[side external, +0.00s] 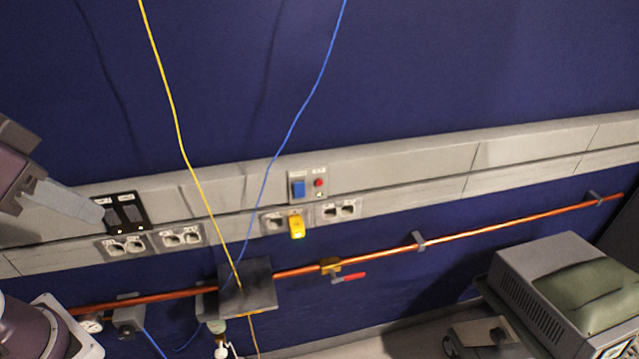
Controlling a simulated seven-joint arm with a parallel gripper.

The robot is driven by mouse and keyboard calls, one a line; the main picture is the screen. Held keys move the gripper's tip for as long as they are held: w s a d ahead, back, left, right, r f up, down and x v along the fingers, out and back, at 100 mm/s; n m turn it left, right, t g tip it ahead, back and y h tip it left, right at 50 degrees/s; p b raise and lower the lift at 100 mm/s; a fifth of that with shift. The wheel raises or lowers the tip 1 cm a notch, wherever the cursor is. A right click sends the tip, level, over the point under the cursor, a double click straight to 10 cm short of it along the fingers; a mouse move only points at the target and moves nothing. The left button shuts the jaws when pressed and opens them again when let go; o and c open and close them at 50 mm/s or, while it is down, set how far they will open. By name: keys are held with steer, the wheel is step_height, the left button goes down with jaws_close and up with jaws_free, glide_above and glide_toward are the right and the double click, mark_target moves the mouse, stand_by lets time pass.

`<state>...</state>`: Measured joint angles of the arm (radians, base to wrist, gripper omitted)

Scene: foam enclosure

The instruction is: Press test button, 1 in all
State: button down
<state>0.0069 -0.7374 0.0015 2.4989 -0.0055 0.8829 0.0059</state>
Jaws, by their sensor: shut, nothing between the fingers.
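A small grey panel (308,187) on the pale wall trunking carries a blue rectangular button (298,188) and a round red button (319,183). The labels are too small to read, so I cannot tell which is the test button. A yellow plug-in unit (297,228) with a lit green-yellow light sits in the socket just below. My gripper (98,214) enters at the left edge, shut and empty. Its tip shows in front of or beside a black switch plate (128,214), well left of the grey panel. I cannot tell whether it touches the plate.
White sockets (338,210) line the trunking. A copper pipe (470,233) with a red-handled valve (345,277) runs below. A yellow cord (178,125) and a blue cord (300,115) hang across the wall towards a dark box (250,285). A grey machine (540,285) stands at lower right.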

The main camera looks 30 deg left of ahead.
mark_target(319, 183)
steer(key=w+d+f+m+t+h, duration=0.15)
steer(key=w+d, duration=0.35)
steer(key=w, duration=0.5)
steer(key=w+d+f+m+t+h, duration=0.15)
steer(key=w+d, duration=0.35)
steer(key=w, duration=0.5)
steer(key=w+d+f+m+t+y, duration=0.1)
steer(key=w+d+f+m+t, duration=0.2)
steer(key=f, duration=0.5)
steer(key=w+d+f+m+t+y, duration=0.2)
steer(key=w+d+f+m, duration=0.3)
steer(key=f, duration=0.3)
steer(key=shift+t, duration=0.8)
steer(key=shift+w, duration=0.1)
steer(key=shift+w+a, duration=3.05)
steer(key=shift+w, duration=0.05)
steer(key=shift+w+a, duration=0.3)
